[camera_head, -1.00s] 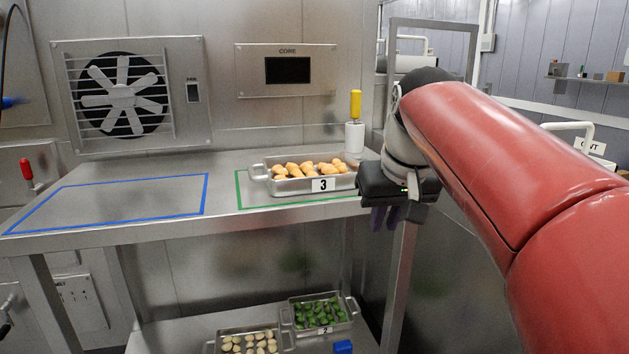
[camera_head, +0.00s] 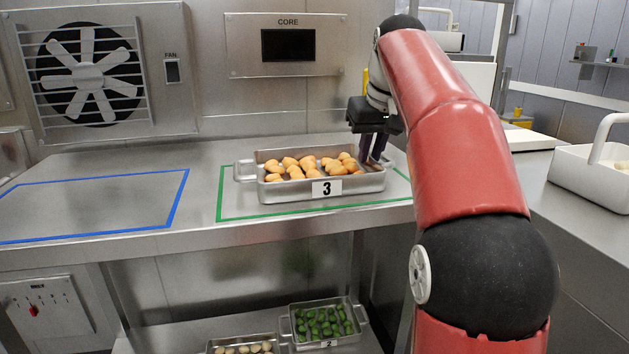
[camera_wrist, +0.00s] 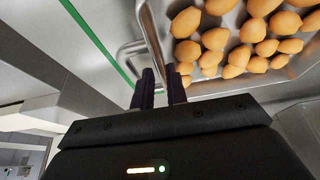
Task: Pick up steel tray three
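Steel tray three (camera_head: 328,203) is a shallow metal tray with end handles and a "3" label, full of orange-brown filled pasta. It sits level inside the green outline on the steel counter. My gripper (camera_head: 371,162) points down at the tray's right end, by its handle. In the wrist view, the two dark fingers (camera_wrist: 160,92) are a little apart, with the tray's rim and handle (camera_wrist: 126,54) just beyond them. I cannot tell whether the fingers touch the handle, which my gripper partly hides in the head view.
A blue outline (camera_head: 180,195) marks empty counter at the left. On the lower shelf are a tray of green pasta (camera_head: 303,338) and a tray of pale pasta (camera_head: 214,348). A white basket (camera_head: 590,180) stands on the right counter. A wall with a fan and panel backs the counter.

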